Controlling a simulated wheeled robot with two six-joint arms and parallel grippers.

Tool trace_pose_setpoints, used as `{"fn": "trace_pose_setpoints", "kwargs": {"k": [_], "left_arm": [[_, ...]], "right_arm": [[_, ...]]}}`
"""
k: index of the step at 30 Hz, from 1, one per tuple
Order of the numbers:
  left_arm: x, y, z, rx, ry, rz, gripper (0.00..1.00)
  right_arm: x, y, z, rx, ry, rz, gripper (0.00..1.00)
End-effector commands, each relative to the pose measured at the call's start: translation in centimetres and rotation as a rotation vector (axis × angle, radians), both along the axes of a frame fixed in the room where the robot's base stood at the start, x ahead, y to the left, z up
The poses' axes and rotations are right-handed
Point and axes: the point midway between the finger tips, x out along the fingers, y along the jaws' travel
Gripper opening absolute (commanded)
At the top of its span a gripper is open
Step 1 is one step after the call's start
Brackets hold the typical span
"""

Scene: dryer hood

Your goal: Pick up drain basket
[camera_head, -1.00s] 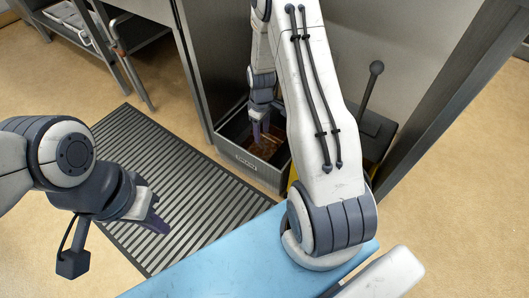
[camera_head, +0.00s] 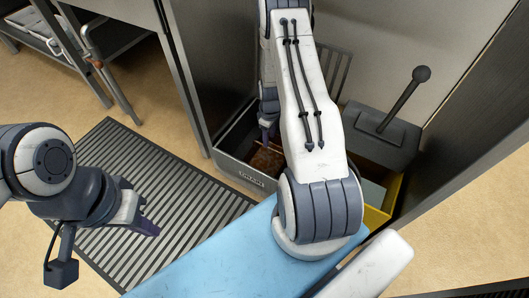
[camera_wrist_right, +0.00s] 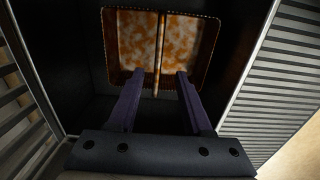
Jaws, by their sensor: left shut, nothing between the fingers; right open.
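The drain basket (camera_head: 266,161) is a brown, orange-mottled square basket low inside a dark grey open box (camera_head: 238,174). In the right wrist view the basket (camera_wrist_right: 138,45) shows a thin bar across its middle, running lengthwise between my fingers. My right gripper (camera_wrist_right: 158,78) is open, its two purple fingers at the basket's near edge on either side of the bar. I cannot tell whether they touch it. In the head view my right arm hides part of the basket and box. My left gripper (camera_head: 149,227) is shut and empty, over the slatted mat.
A slatted floor mat (camera_head: 105,150) lies left of the box. A yellow bucket (camera_head: 377,216) with a grey wringer and upright handle (camera_head: 402,98) stands at the right. Steel panels and legs close in around the box. A metal rack (camera_head: 50,45) stands at upper left.

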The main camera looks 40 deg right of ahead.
Motion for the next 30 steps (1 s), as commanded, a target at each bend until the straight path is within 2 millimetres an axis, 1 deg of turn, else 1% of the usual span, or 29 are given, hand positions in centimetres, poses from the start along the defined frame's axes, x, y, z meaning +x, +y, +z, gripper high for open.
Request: {"fn": "trace_pose_setpoints", "kwargs": {"k": [5,9,11,17,25,27,30], "left_arm": [[0.0,0.0,-1.1,0.000,0.000,0.000,0.00],[0.0,0.0,-2.5,0.000,0.000,0.000,0.00],[0.0,0.0,-3.0,0.000,0.000,0.000,0.00],[0.0,0.0,-3.7,0.000,0.000,0.000,0.00],[0.0,0.0,-6.9,0.000,0.000,0.000,0.00],[0.0,0.0,-7.4,0.000,0.000,0.000,0.00],[0.0,0.0,-7.6,0.000,0.000,0.000,0.00]], "right_arm": [[-0.5,-0.8,-2.0,0.001,0.001,-0.010,0.50],[-0.8,-1.2,-4.3,0.001,0.000,-0.017,0.50],[-0.9,-1.3,-5.2,0.001,0.001,-0.019,0.50],[-0.9,-1.4,-6.2,-0.001,0.000,-0.020,0.50],[-1.0,-1.1,-9.7,0.000,0.000,-0.018,0.50],[-0.9,-1.0,-10.6,0.000,0.000,-0.018,0.50],[-0.9,-1.0,-10.9,0.000,-0.001,-0.017,0.50]]}}
